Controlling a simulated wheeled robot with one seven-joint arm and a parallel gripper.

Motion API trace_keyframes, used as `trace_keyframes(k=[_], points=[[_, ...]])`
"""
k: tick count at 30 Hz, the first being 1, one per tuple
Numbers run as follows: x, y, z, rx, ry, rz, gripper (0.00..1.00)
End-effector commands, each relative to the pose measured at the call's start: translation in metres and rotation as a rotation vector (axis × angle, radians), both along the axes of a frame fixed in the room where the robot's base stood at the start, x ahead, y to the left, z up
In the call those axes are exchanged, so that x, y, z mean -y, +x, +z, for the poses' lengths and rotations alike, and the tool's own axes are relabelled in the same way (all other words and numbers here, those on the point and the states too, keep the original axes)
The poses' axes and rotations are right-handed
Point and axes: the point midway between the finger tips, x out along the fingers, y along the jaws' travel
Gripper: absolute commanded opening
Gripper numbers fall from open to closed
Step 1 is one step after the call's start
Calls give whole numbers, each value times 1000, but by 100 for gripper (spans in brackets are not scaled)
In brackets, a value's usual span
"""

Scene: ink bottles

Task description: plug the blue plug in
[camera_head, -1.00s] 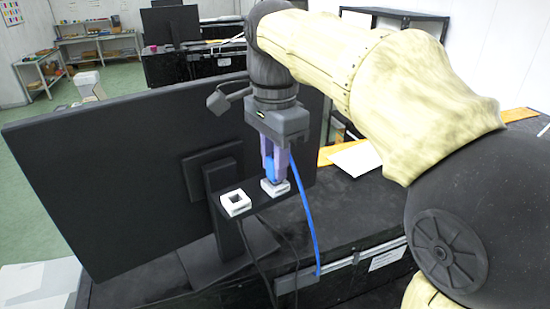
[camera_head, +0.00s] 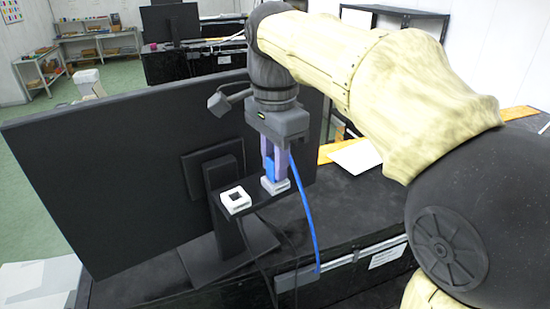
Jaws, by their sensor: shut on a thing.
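My gripper (camera_head: 274,177) points down behind the monitor, with its purple fingers shut on the blue plug (camera_head: 270,168). The plug's lower end is at the right white socket (camera_head: 277,188), and the fingertips are right at that socket's top. I cannot tell how deep the plug sits, since the fingers hide the contact. A blue cable (camera_head: 307,215) runs from the plug down to the right. The left white socket (camera_head: 236,201) is empty, with a dark square opening. Both sockets sit on a black shelf (camera_head: 256,204).
A large black monitor (camera_head: 110,170) stands close to the left of my gripper. Black cables (camera_head: 262,262) hang below the shelf. A black cabinet (camera_head: 350,215) with white paper (camera_head: 357,158) on top lies to the right. The space above the left socket is free.

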Motion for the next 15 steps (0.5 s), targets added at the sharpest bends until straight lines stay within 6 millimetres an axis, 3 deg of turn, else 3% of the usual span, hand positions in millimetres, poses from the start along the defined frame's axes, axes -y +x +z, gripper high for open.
trace_keyframes(k=[14, 15], points=[[-1, 0, -2, 0, 0, 0, 5], [-1, 0, -2, 0, 0, 0, 27]])
